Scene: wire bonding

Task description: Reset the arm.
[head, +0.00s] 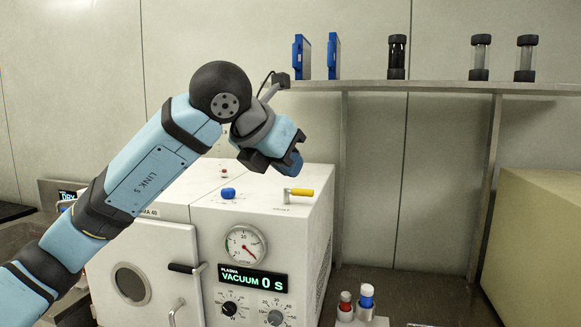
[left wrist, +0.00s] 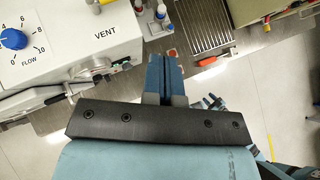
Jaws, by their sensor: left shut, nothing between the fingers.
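My left arm comes in from the left in the head view, raised and bent in front of the white plasma machine (head: 319,225). My left gripper (head: 291,163) is above the machine's top, near the yellow-handled vent valve (head: 298,193), and apart from it as far as I can tell. In the left wrist view the blue fingers (left wrist: 165,75) are together with nothing between them. The machine's white top with the word VENT also shows in the left wrist view (left wrist: 75,40).
A shelf (head: 440,87) behind carries two blue holders (head: 302,57) and several dark-capped cylinders (head: 396,57). Small red- and blue-capped bottles (head: 366,295) stand right of the machine. A beige block (head: 535,240) is at the right. The machine display reads VACUUM 0 S.

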